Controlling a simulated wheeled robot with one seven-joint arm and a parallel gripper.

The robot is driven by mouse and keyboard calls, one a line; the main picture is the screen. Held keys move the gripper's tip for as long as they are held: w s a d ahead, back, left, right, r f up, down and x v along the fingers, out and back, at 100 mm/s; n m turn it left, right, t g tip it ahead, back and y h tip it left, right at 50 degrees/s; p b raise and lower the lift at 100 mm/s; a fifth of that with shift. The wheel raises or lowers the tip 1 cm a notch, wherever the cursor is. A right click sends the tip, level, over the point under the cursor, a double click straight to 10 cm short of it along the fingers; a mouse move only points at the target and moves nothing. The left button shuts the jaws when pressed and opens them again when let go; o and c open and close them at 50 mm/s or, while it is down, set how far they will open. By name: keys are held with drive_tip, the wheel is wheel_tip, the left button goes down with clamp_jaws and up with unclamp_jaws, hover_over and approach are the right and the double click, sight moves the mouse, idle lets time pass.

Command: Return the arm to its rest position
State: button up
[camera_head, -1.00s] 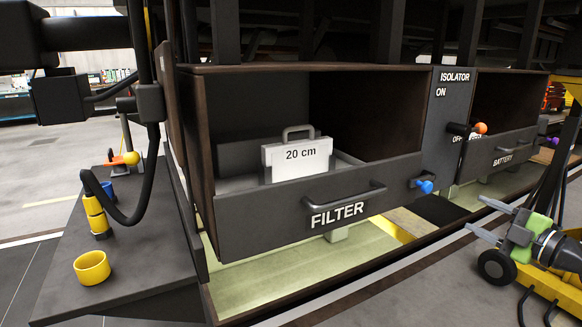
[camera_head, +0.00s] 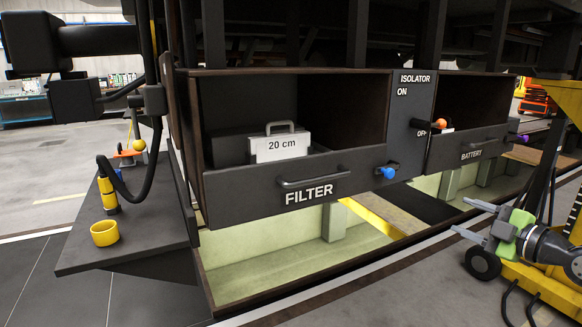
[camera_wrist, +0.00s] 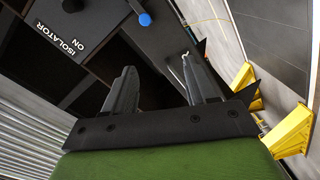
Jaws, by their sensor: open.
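My gripper (camera_head: 467,217) shows at the right of the head view, beside its green wrist part (camera_head: 520,222), pointing left. It is low in front of the railcar's side boxes, and its fingers are spread apart. In the wrist view my gripper (camera_wrist: 160,82) is open with nothing between the fingers. The far part of my arm is cut off or hidden at the right edge.
A side shelf (camera_head: 150,245) bears a yellow cup (camera_head: 104,233). Yellow frames (camera_wrist: 290,130) stand near my gripper.

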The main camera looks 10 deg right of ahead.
drive_tip(key=w+a+m+g+h, duration=0.1)
drive_tip(key=w+a+m+g, duration=0.2)
drive_tip(key=a, duration=0.9)
drive_tip(key=s+a+f+m+g+h, duration=0.1)
drive_tip(key=s+a+m+g, duration=0.15)
drive_tip(key=a, duration=0.45)
drive_tip(key=s+a+f+m+g+h, duration=0.1)
drive_tip(key=s+a+m, duration=0.1)
drive_tip(key=s+a, duration=0.3)
drive_tip(key=s+a+f+m+g+h, duration=0.1)
drive_tip(key=s+a+f+m, duration=0.15)
drive_tip(key=s, duration=0.55)
drive_tip(key=s+a+f+m+g+h, duration=0.1)
drive_tip(key=s+f+m, duration=0.25)
drive_tip(key=s, duration=0.35)
drive_tip(key=s+a+f+m+g+h, duration=0.1)
drive_tip(key=s+a+f+m+g, duration=0.2)
drive_tip(key=s, duration=0.5)
wheel_tip(320, 180, up, 12)
drive_tip(key=d+t+p, duration=0.1)
drive_tip(key=p, duration=1.3)
drive_tip(key=shift+s+r, duration=0.15)
drive_tip(key=shift+s, duration=0.2)
drive_tip(key=shift+d, duration=0.1)
